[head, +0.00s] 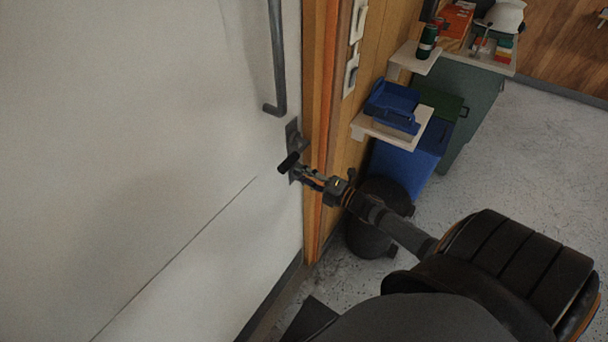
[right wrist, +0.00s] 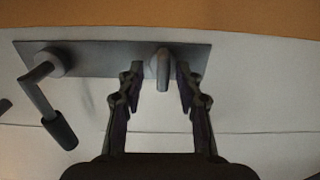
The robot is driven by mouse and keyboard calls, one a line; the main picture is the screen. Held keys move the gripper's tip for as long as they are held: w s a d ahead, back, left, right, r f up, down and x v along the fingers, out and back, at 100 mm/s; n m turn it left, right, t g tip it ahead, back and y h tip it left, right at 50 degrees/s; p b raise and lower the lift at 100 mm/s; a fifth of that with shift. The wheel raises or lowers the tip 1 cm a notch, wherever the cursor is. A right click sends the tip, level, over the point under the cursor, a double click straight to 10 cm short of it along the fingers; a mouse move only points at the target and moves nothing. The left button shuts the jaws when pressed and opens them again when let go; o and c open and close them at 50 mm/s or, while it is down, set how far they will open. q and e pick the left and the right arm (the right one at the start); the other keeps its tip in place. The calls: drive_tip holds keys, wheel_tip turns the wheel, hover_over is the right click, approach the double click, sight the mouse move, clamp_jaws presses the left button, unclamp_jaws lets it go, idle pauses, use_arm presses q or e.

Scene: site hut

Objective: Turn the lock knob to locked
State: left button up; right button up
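The lock knob (right wrist: 163,69) is a small grey thumb-turn on a dark metal plate (right wrist: 110,60); its tab points down in the right wrist view. The plate also shows on the white door in the head view (head: 292,132). A lever handle (right wrist: 50,105) with a black grip is on the same plate; it shows in the head view too (head: 288,162). My right gripper (right wrist: 161,80) is open, with one finger on each side of the knob and visible gaps between. In the head view my right gripper (head: 305,173) hides the knob. My left gripper is out of view.
A long grey pull bar (head: 278,60) is on the door above the plate. An orange door frame (head: 319,130) stands beside it. To the right are a small shelf (head: 415,135) with a blue tray (head: 393,106), a dark bin (head: 372,238) and a blue bin (head: 412,168).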

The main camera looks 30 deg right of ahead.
drive_tip(key=shift+s+f, duration=0.1)
drive_tip(key=shift+s, duration=0.3)
drive_tip(key=v, duration=1.1)
drive_tip(key=shift+d, duration=0.15)
drive_tip(key=s+d+f+m+g+h, duration=0.1)
drive_tip(key=s+d+f+m+h, duration=0.1)
drive_tip(key=d+f+m+h, duration=0.6)
drive_tip(key=s+d+f+m+g, duration=0.1)
drive_tip(key=s+f+m+g, duration=0.3)
drive_tip(key=f, duration=0.7)
drive_tip(key=s+f+m+g, duration=0.2)
drive_tip(key=s+f, duration=0.4)
drive_tip(key=f, duration=0.5)
drive_tip(key=s+a+f+m+g, duration=0.8)
drive_tip(key=s+a+f, duration=0.7)
drive_tip(key=s+a, duration=0.2)
drive_tip(key=shift+s+f, duration=0.25)
drive_tip(key=shift+s, duration=0.4)
